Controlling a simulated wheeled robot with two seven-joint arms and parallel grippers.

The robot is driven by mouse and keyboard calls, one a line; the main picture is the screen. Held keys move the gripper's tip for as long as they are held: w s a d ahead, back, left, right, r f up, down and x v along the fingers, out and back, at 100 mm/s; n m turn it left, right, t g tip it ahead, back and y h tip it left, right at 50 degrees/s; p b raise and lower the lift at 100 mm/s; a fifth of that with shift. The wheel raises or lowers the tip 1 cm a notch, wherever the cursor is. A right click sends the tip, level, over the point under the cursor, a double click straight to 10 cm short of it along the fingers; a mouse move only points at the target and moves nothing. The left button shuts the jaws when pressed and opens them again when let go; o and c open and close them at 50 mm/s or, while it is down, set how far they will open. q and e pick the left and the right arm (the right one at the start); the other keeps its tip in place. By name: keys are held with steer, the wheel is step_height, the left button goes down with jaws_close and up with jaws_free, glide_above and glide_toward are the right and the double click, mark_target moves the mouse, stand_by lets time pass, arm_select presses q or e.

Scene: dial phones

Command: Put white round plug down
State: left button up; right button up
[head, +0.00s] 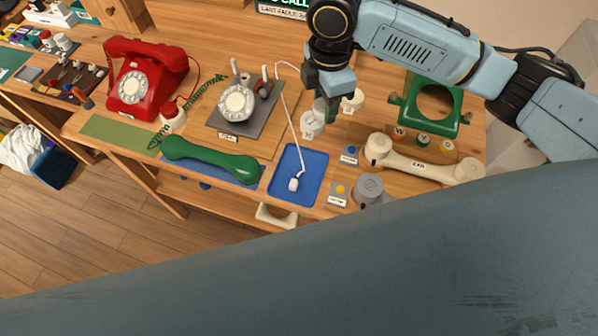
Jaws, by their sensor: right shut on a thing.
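My right gripper (326,108) points down over the back middle of the table, its jaws shut on a small pale thing that I take for the white round plug. The fingers and wrist hide most of it. A white round piece (312,124) shows just left of the fingertips, and another cream round piece (352,101) just right of them. I cannot tell whether either touches the fingers. A white cord runs from near the grey dial-phone base (257,121) to a small white end piece (293,184) on the blue tray (309,163). My left gripper is not in view.
A green handset (211,158) lies left of the blue tray. A cream handset (424,163) lies right. A red phone (146,80) stands at the left, a green phone shell (438,125) at the right. Labelled buttons and a grey round knob (368,187) line the front edge.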

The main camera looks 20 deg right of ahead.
steer(key=shift+a+f+n, duration=0.15)
steer(key=shift+f+n, duration=0.05)
steer(key=shift+n, duration=0.4)
steer(key=shift+a+f+n, duration=0.15)
steer(key=shift+f+n, duration=0.05)
steer(key=shift+n, duration=0.4)
steer(key=shift+a+f+n, duration=0.25)
steer(key=shift+n, duration=0.65)
steer(key=shift+s+a+f+n, duration=0.1)
steer(key=shift+f+n, duration=0.05)
steer(key=shift+n, duration=0.4)
steer(key=shift+s+a+f+n, duration=0.1)
steer(key=shift+f+n, duration=0.05)
steer(key=shift+n, duration=0.4)
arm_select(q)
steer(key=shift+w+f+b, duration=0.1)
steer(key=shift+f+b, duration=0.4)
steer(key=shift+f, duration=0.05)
arm_select(e)
steer(key=a+f+n, duration=0.1)
steer(key=f+n, duration=0.3)
steer(key=a+f+n, duration=0.1)
steer(key=f+n, duration=0.4)
steer(key=s+a+f+n, duration=0.1)
steer(key=f+n, duration=0.3)
steer(key=n, duration=0.1)
steer(key=shift+f, duration=0.35)
steer(key=shift+f, duration=0.1)
steer(key=o, duration=0.9)
